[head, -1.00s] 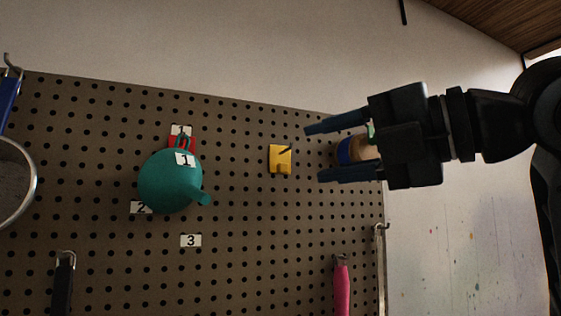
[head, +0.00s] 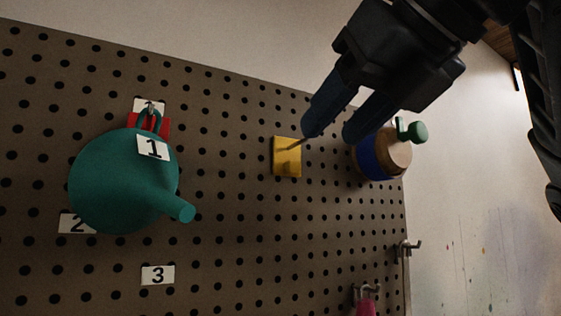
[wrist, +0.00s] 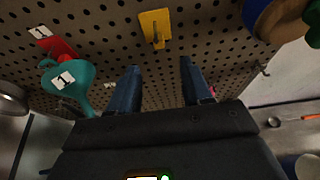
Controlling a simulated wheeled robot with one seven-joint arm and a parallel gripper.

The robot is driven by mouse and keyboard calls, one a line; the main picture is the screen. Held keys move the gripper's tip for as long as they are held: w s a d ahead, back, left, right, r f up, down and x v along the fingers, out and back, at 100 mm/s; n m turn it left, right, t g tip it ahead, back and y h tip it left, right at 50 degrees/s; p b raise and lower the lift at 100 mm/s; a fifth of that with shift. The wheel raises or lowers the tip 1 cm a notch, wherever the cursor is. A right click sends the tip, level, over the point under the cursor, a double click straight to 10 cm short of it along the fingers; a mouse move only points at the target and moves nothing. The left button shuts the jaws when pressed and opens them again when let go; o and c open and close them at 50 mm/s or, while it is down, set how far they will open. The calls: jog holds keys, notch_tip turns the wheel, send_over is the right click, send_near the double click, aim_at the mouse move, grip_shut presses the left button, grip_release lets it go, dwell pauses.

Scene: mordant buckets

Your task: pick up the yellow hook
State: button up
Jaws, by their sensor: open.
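The yellow hook (head: 287,157) is a small yellow plate with a dark peg sticking out, mounted on the pegboard. In the wrist view the yellow hook (wrist: 155,28) is above the space between the fingers, apart from them. My gripper (head: 338,138) is open and empty, with blue fingers. In the head view its fingertips are just right of the hook, one close to the peg's end; I cannot tell whether they touch. In the wrist view my gripper (wrist: 160,68) shows both fingers spread with nothing between them.
A teal funnel (head: 120,185) hangs left on the brown pegboard (head: 230,240), with number labels near it. A wooden and blue round object with a green knob (head: 412,131) is right of the hook. A pink-handled item (head: 366,306) hangs lower right. The board below the hook is clear.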

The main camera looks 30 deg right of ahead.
aim_at(295, 164)
jog(key=x, duration=0.2)
jog(key=p+x, duration=0.1)
jog(key=x, duration=0.4)
jog(key=shift+w+r, duration=0.25)
jog(key=shift+c, duration=0.4)
grip_shut()
